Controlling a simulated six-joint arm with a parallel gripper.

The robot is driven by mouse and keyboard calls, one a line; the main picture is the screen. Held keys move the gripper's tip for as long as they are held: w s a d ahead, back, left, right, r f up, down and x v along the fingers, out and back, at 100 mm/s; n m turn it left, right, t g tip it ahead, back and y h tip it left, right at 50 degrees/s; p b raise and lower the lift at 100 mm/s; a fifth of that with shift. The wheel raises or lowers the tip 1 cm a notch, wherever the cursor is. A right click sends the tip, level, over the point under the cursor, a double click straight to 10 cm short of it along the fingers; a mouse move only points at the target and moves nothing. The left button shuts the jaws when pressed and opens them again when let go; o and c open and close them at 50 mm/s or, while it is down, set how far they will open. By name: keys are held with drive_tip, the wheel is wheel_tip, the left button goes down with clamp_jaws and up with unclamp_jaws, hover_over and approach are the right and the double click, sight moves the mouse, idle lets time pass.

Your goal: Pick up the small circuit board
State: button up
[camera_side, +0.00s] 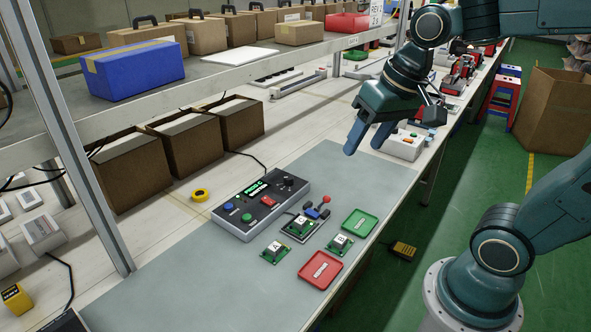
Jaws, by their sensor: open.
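Three small green circuit boards, each with a pale chip on top, are on the grey work mat (215,285). One circuit board (274,252) lies at the left front. Another circuit board (340,244) lies to the right, between the green and red trays. The third circuit board (299,225) sits in a dark fixture with a red-knobbed lever (322,203). My gripper (364,146) is open and empty. It is well above the table, behind and to the right of the boards, touching none of them.
A control box (262,203) with buttons stands behind the boards. A green tray (361,222) and a red tray (320,269) lie at the right edge. Cardboard boxes (190,147) line the back under a shelf. A metal post (85,160) rises at left. The mat's left front is clear.

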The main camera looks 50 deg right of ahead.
drive_tip(key=w+d+f+m+g+y, duration=0.2)
drive_tip(key=w+d+f+m, duration=0.4)
drive_tip(key=w+f, duration=0.3)
drive_tip(key=w+d+f+m+g+y, duration=0.2)
drive_tip(key=w+d+f+m, duration=0.5)
drive_tip(key=f, duration=0.5)
drive_tip(key=w+m, duration=0.1)
drive_tip(key=w, duration=0.1)
drive_tip(key=shift+w, duration=0.4)
drive_tip(key=shift+a, duration=0.1)
hover_over(301, 220)
drive_tip(key=d, duration=0.3)
drive_tip(key=shift+s+a+f, duration=0.1)
drive_tip(key=shift+a+f, duration=0.05)
drive_tip(key=shift+f, duration=1.85)
drive_tip(key=shift+a+f, duration=0.1)
drive_tip(key=shift+f, duration=1.9)
drive_tip(key=shift+x, duration=2.6)
